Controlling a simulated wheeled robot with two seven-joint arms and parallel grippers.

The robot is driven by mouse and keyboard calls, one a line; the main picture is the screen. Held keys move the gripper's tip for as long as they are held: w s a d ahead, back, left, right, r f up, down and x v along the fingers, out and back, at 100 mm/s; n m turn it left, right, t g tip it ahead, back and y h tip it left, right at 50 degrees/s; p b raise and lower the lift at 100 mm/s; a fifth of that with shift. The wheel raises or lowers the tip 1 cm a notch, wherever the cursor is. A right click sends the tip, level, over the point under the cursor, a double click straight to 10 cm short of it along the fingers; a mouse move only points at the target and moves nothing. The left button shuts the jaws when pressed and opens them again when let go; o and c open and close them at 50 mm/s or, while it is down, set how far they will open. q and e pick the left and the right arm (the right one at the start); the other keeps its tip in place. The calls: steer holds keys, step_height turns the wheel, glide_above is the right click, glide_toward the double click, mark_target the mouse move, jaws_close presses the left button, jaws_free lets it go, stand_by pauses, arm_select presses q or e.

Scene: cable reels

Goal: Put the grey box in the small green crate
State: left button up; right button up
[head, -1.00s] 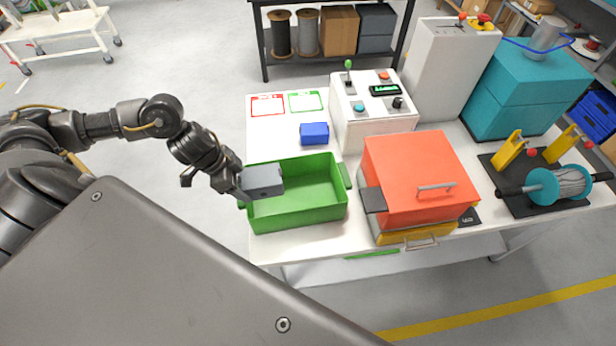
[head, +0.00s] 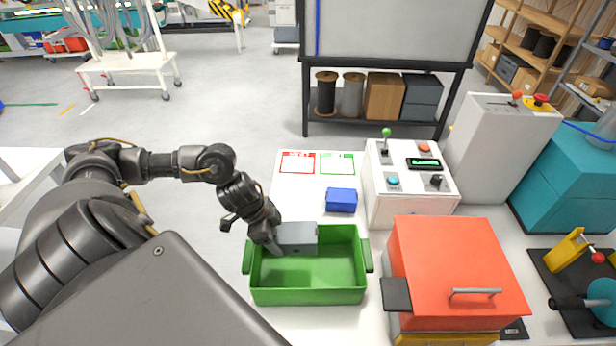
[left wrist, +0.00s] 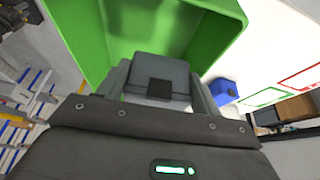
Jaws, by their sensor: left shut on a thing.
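The grey box (head: 297,237) is held by my left gripper (head: 276,243) over the back left part of the small green crate (head: 308,296). In the left wrist view the grey box (left wrist: 157,78) sits between the two fingers of my left gripper (left wrist: 163,88), with the green crate (left wrist: 215,22) beyond it. I cannot tell whether the box touches the crate floor or wall. The crate stands open on the white table and looks otherwise empty. My right gripper is not in view.
A blue box (head: 341,200) lies behind the crate, near red and green marked cards (head: 298,162). A red-lidded machine (head: 455,265) stands close on the crate's right. A control panel box (head: 408,185) is behind. The table left of the cards ends at an edge.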

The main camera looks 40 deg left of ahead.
arm_select(q)
steer(key=shift+w+f, duration=0.15)
steer(key=shift+f, duration=0.55)
steer(key=shift+w+f, duration=0.1)
steer(key=shift+f, duration=0.05)
glide_above(288, 264)
steer(key=s+a, duration=0.1)
steer(key=f, duration=0.5)
steer(key=shift+s+a+f, duration=0.2)
steer(key=shift+f, duration=2.2)
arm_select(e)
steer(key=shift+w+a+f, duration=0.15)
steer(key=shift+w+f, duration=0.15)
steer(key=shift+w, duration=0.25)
arm_select(q)
steer(key=o, duration=1.5)
